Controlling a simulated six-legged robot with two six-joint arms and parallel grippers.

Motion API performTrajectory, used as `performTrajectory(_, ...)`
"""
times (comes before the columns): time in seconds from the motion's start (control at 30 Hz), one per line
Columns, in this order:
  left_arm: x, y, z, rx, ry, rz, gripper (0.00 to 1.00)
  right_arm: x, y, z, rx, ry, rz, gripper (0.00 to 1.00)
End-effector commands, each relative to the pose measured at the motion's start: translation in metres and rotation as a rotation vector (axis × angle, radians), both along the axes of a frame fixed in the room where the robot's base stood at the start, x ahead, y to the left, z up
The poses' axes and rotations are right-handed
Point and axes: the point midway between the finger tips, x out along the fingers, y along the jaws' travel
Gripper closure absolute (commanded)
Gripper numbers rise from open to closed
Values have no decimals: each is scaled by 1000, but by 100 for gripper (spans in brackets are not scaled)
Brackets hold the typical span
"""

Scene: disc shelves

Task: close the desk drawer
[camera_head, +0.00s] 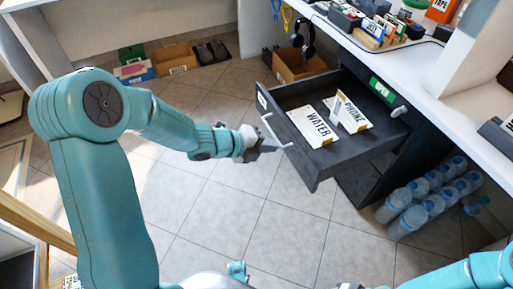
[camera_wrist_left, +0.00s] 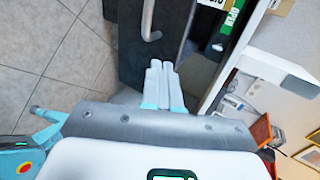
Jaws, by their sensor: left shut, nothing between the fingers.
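The dark desk drawer (camera_head: 318,170) is pulled out from under the white desk (camera_head: 425,72). Two cards lie in it, a "WATER" card (camera_head: 313,127) and a second lettered card (camera_head: 356,112). A pale bar handle (camera_head: 272,128) is on its front; in the left wrist view a handle (camera_wrist_left: 150,22) shows ahead of the fingers. My left gripper (camera_head: 280,146) is shut and empty, close to the drawer front near the handle; I cannot tell whether it touches. It also shows in the left wrist view (camera_wrist_left: 161,66). My right arm shows at the bottom right, its fingers out of frame.
Several water bottles (camera_head: 412,212) stand on the floor right of the drawer. A cardboard box (camera_head: 297,66) is behind it, with headphones (camera_head: 302,38) hanging above. More boxes (camera_head: 174,58) sit by the back wall. The tiled floor (camera_head: 250,215) before the drawer is clear.

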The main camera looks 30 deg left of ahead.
Motion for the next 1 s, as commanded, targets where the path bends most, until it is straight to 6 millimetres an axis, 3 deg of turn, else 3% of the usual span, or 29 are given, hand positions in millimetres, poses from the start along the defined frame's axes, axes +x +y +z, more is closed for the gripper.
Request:
performTrajectory(0.1,16,-15,-15,-1,0,-3,100,0,0,-11,0,0,0,57)
performTrajectory(0.33,39,-33,-11,0,0,-1,100,0,0,-12,0,0,0,57)
performTrajectory(1.0,49,-40,-10,0,-1,-1,100,0,0,-12,0,0,0,57)
